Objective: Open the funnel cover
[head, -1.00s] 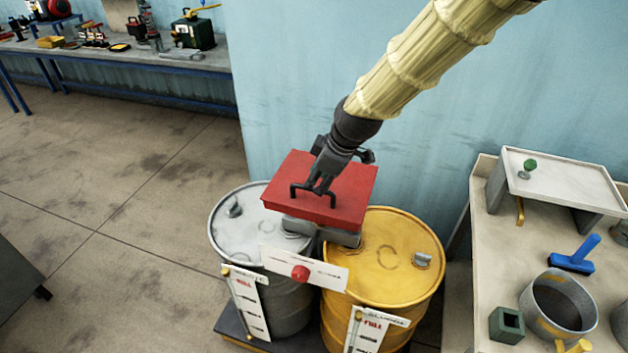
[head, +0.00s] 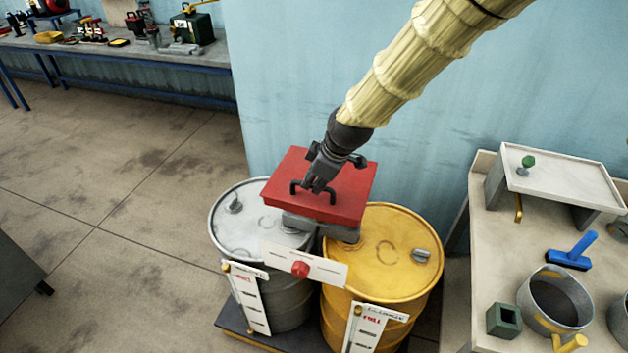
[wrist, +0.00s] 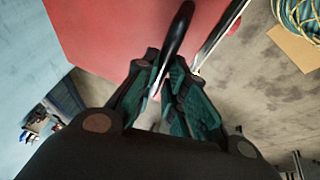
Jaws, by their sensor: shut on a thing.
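The red funnel cover (head: 340,196) lies flat over the grey funnel body (head: 318,228), which sits across the tops of the silver drum and the yellow drum. A dark bar handle (head: 297,188) stands on top of the cover. My gripper (head: 312,188) is above the cover with its fingers at the handle. In the wrist view my gripper (wrist: 165,80) has its teal-lined fingers closed around the dark handle (wrist: 178,35), with the red cover (wrist: 120,35) behind it. The cover looks down on the funnel; any small gap is hard to see.
The silver drum (head: 240,215) and yellow drum (head: 385,260) stand on a dark pallet, with a white sign (head: 325,268) at the front. A bench (head: 480,230) at right carries a pot (head: 557,300), a blue brush (head: 573,252) and a green block (head: 503,320).

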